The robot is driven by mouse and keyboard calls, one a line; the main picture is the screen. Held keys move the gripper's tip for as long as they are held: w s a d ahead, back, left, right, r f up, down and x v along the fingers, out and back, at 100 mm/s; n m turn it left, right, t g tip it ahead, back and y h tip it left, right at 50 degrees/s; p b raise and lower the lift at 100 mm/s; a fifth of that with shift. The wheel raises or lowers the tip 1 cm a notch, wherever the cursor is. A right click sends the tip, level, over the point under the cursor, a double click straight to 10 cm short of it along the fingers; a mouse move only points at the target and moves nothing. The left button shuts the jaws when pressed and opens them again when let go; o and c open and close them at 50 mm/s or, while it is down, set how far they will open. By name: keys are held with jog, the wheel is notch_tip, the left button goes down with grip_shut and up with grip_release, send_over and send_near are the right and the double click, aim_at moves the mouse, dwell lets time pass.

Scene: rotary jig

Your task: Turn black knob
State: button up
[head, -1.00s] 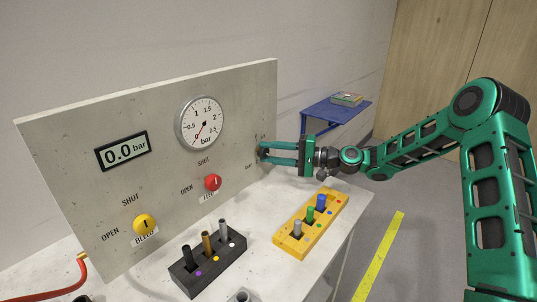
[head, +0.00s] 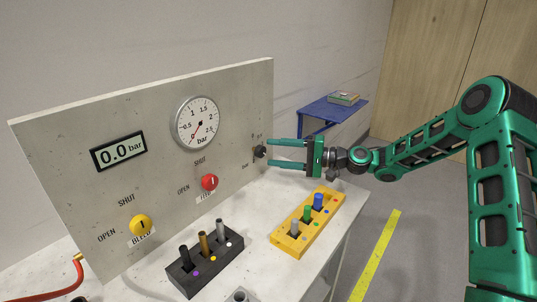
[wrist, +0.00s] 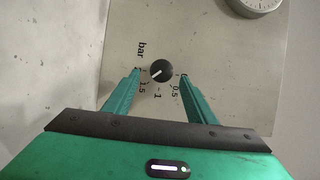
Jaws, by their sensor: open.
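The black knob (head: 260,151) sits near the right edge of the grey upright panel (head: 75,130). In the wrist view the knob (wrist: 161,71) is round, with a white line slanting to the lower left, roughly toward the 1.5 mark. Marks 0.5, 1, 1.5 and "bar" surround it. My gripper (head: 269,150) is open and empty, just off the panel face in front of the knob. In the wrist view my gripper (wrist: 160,73) has one fingertip on each side of the knob, with gaps showing.
The panel also carries a round gauge (head: 198,123), a display (head: 119,151) reading 0.0 bar, a red knob (head: 209,182) and a yellow knob (head: 141,224). A black holder (head: 205,273) and a yellow holder (head: 290,244) with pegs stand on the bench below.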

jog(key=v, duration=0.7)
jog(key=shift+d, duration=0.25)
jog(key=shift+f, duration=0.15)
